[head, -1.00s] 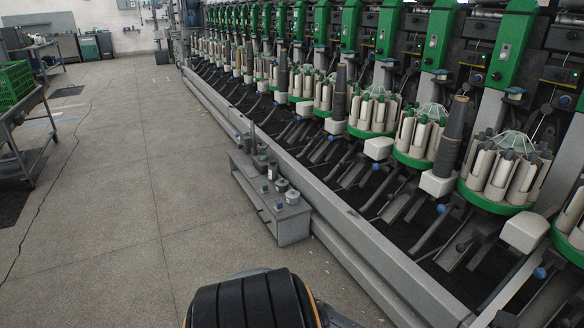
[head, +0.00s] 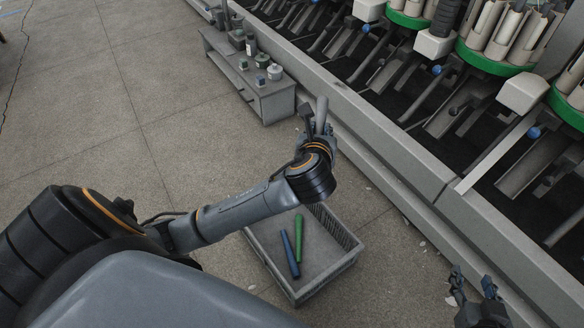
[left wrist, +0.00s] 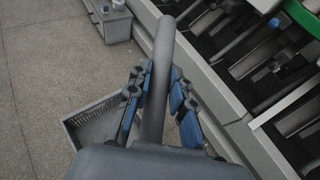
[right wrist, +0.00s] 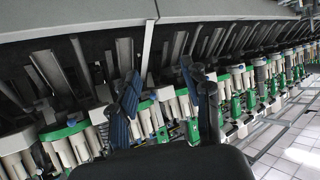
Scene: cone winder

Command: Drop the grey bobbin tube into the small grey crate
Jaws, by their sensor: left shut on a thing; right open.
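The grey bobbin tube (head: 321,112) stands roughly upright in my left gripper (head: 316,130), which is shut on it. In the left wrist view the tube (left wrist: 160,75) shows between the two blue-padded fingers (left wrist: 160,100). The small grey crate (head: 285,285) is on the floor below my left arm, which hides part of its far side. A blue tube (head: 290,255) and a green tube (head: 299,240) lie inside it. The crate's corner also shows in the left wrist view (left wrist: 85,122). My right gripper (head: 474,290) is open and empty at the lower right.
A low grey bench (head: 262,98) with several small containers stands beyond the crate. The winder machine's long grey rail (head: 400,165) runs along the right, with bobbin magazines (head: 505,50) above. The floor (head: 60,110) on the left is clear.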

